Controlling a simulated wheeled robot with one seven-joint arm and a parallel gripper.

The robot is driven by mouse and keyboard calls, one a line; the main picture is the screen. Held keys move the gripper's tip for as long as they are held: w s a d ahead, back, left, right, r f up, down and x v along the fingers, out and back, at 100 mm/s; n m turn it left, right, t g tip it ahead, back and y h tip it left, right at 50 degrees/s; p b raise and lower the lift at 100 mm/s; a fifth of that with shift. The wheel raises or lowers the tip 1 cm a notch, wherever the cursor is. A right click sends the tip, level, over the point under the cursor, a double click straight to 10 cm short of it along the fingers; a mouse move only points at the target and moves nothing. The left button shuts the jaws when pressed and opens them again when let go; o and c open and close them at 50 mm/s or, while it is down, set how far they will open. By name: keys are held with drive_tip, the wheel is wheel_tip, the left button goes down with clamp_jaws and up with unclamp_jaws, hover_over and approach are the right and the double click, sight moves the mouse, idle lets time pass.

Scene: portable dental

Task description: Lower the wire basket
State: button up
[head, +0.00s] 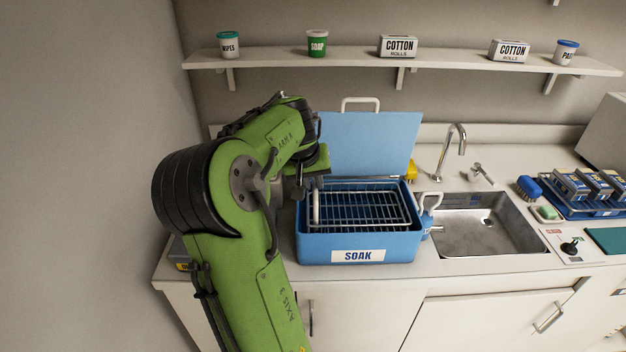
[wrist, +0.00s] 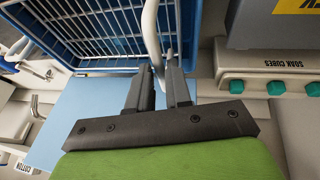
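The wire basket (head: 362,208) is a light metal grid sitting within the blue SOAK tub (head: 312,248), its top wires near the rim. Its pale looped handle (head: 316,206) stands up at the left side. My gripper (head: 313,190) is at this left side, by the handle; the arm partly hides the fingers in the head view. In the wrist view, my gripper (wrist: 158,75) has its dark fingers close together on either side of the pale handle (wrist: 152,30), with the basket wires (wrist: 100,30) beyond. How deep the basket floor sits is hidden.
The light blue lid (head: 365,142) stands open behind the tub. A white-handled jug (head: 428,215) stands close on the right, then the sink (head: 485,230) and faucet (head: 455,140). A shelf (head: 350,59) with tubs and boxes runs above. A grey box with green knobs (wrist: 280,87) is nearby.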

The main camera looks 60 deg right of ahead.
clamp_jaws()
wheel_tip(320, 180, down, 8)
drive_tip(key=b, duration=0.5)
drive_tip(key=shift+b, duration=0.35)
drive_tip(key=shift+a, duration=0.15)
drive_tip(key=shift+f, duration=0.1)
drive_tip(key=shift+o, duration=2.1)
unclamp_jaws()
